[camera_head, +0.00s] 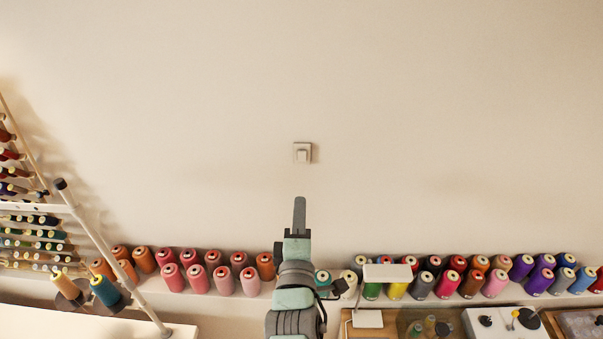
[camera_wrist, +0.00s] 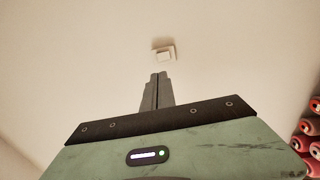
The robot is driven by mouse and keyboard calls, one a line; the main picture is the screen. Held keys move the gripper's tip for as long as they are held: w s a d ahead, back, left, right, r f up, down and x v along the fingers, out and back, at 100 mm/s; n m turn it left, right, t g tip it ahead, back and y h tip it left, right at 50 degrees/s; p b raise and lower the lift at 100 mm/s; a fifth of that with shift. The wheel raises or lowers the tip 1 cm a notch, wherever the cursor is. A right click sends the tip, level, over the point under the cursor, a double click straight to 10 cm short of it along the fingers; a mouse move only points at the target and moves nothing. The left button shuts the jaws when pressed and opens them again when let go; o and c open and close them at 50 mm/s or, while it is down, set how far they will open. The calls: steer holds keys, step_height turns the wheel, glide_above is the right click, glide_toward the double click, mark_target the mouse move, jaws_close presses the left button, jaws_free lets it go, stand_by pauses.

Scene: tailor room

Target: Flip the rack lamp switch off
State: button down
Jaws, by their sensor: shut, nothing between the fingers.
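The switch (camera_head: 302,153) is a small pale square plate with a raised rocker, mounted on the bare wall at the middle of the head view. It also shows in the wrist view (camera_wrist: 164,54), just beyond my fingertips. My gripper (camera_head: 299,199) points toward the wall with its fingers shut and empty. In the head view its tips lie a little below the switch. In the wrist view the closed fingers (camera_wrist: 157,75) point almost straight at the switch, with a visible gap in the picture. Whether the rocker is on or off cannot be told.
A shelf of several thread spools runs along the wall below, with pink spools (camera_head: 222,280) on the left and purple spools (camera_head: 521,267) on the right. A spool rack (camera_head: 88,232) stands at the far left. A white lamp-like object (camera_head: 387,273) stands right of my arm. The wall around the switch is clear.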

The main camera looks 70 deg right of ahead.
steer(key=d+b, duration=0.1)
steer(key=p, duration=0.2)
glide_toward(302, 154)
steer(key=x, duration=0.5)
steer(key=shift+d, duration=0.2)
steer(key=shift+w+d, duration=0.25)
steer(key=shift+d, duration=0.45)
steer(key=shift+r, duration=0.1)
